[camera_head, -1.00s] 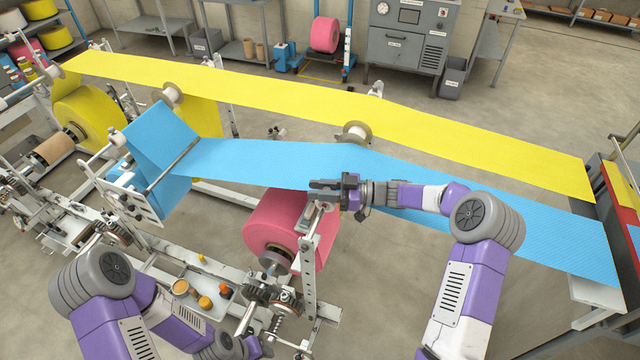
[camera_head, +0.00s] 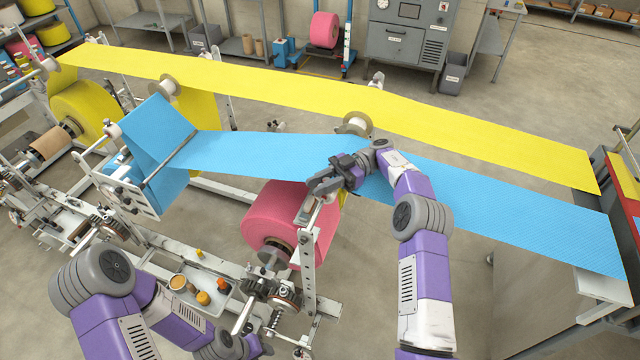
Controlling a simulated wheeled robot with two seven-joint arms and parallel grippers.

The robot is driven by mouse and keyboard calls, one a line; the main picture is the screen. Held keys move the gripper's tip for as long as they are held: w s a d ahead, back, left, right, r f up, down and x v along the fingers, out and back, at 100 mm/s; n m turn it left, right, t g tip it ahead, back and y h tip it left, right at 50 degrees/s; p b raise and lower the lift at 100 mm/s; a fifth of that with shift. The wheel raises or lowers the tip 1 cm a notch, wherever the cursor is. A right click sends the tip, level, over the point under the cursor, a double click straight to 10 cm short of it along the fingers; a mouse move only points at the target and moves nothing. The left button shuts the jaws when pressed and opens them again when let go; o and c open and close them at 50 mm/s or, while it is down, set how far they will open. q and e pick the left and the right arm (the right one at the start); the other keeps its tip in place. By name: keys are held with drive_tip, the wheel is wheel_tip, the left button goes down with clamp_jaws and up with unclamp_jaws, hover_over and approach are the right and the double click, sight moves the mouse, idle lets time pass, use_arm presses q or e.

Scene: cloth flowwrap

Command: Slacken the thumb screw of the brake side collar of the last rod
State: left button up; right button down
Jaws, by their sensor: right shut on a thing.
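My right gripper (camera_head: 322,186) is at the top of the upright perforated post (camera_head: 308,250), beside the near edge of the blue web (camera_head: 260,155). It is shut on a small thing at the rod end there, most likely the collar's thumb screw. The jaws hide the screw, the collar and most of the rod, so I cannot tell how far the screw is turned. My left arm (camera_head: 105,275) is low at the bottom left, and its gripper is not clearly in view.
A pink roll (camera_head: 285,222) sits on its shaft just below my right gripper. A tray (camera_head: 205,300) with small jars is at the lower left of the post. A yellow web (camera_head: 450,130) runs behind the blue one.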

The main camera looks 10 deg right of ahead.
drive_tip(key=shift+r+g, duration=0.1)
drive_tip(key=shift+g, duration=0.2)
drive_tip(key=c, duration=1)
unclamp_jaws()
drive_tip(key=shift+a, duration=0.1)
drive_tip(key=shift+d, duration=0.2)
